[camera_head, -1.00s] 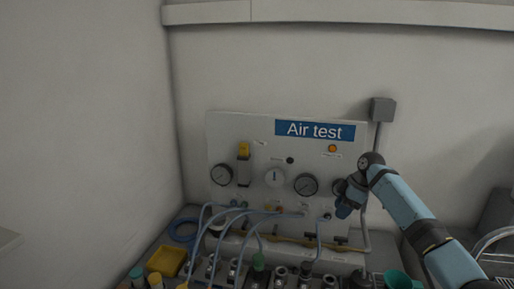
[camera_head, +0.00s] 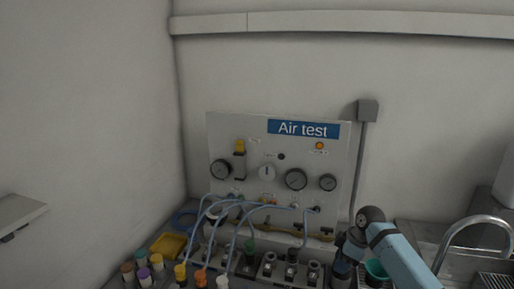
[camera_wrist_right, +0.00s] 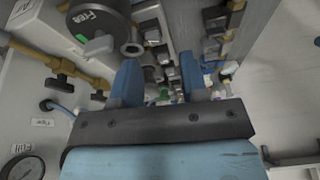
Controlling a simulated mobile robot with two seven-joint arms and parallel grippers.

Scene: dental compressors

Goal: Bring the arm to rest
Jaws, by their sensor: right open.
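My right arm comes in at the lower right of the head view. My right gripper (camera_head: 343,264) is low there, in front of the lower right of the Air test panel, and its fingers show only partly. In the right wrist view the gripper (camera_wrist_right: 165,80) has two blue fingers apart with a gap between them, open and empty. My left arm and gripper are not in view.
The Air test panel (camera_head: 223,137) with gauges and blue hoses stands against the wall. Several fittings and capped bottles (camera_head: 202,278) line the bench front. A yellow tray (camera_head: 168,245) is at left, a green cup (camera_head: 377,269) beside my gripper, a sink tap (camera_head: 478,219) at right.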

